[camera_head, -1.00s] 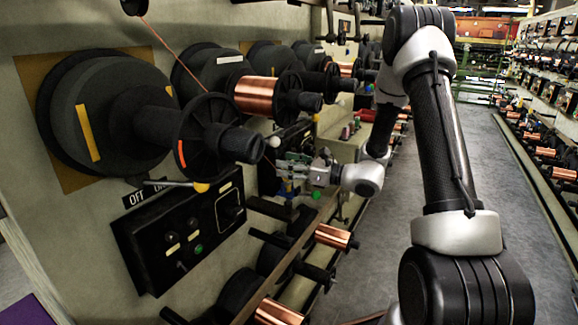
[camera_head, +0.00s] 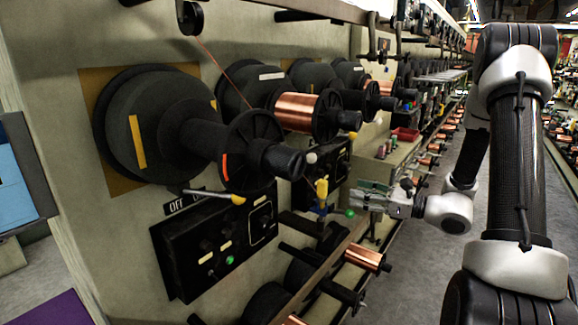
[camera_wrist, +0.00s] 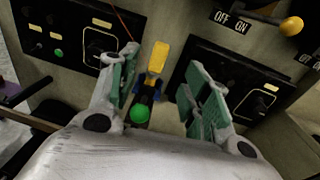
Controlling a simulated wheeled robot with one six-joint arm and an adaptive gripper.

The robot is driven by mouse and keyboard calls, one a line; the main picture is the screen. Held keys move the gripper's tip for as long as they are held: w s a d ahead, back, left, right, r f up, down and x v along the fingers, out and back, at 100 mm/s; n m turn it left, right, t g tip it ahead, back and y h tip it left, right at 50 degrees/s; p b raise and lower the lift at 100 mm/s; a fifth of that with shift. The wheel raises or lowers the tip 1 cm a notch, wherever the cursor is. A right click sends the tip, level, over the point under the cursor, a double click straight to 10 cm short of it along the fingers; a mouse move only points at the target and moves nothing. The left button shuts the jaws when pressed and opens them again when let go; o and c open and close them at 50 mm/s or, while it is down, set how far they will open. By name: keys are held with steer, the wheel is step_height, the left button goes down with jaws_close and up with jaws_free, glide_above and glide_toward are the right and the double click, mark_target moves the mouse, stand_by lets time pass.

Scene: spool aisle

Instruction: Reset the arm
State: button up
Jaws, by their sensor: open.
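My gripper (camera_head: 362,198) reaches in from the right, in front of the machine wall, right of the near spool. In the wrist view its two green-padded fingers (camera_wrist: 160,75) stand apart with a gap between them. A yellow and dark tool-like thing with some blue (camera_wrist: 157,58) shows in that gap, beyond the fingers; it also shows in the head view (camera_head: 321,190), left of the fingertips. A green ball (camera_wrist: 138,115) shows nearer between the fingers. I see nothing clamped. My arm stays bent along the right side of the head view.
A large black spool (camera_head: 145,125) and a copper-wound spool (camera_head: 297,112) jut from the wall. A black control box (camera_head: 213,245) sits below, with a yellow-tipped lever (camera_head: 238,199) above it. Copper spools (camera_head: 362,256) lie lower. The aisle floor (camera_head: 405,265) is clear.

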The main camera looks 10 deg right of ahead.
steer(key=s+a+f+n+g+h, duration=0.1)
steer(key=s+f+n+g, duration=0.1)
steer(key=s+n+g, duration=0.45)
steer(key=s+f+n+g, duration=0.2)
steer(key=s+n+g, duration=0.15)
steer(key=s, duration=0.65)
steer(key=s+d+r+n+g+h, duration=0.3)
steer(key=s+d+r+n+h, duration=0.15)
steer(key=s+n+h, duration=0.3)
steer(key=s+d+r+n+t+h, duration=0.2)
steer(key=r+n+t+h, duration=0.3)
steer(key=r, duration=0.8)
steer(key=s+n+t, duration=0.1)
steer(key=n, duration=0.2)
steer(key=shift+r, duration=0.15)
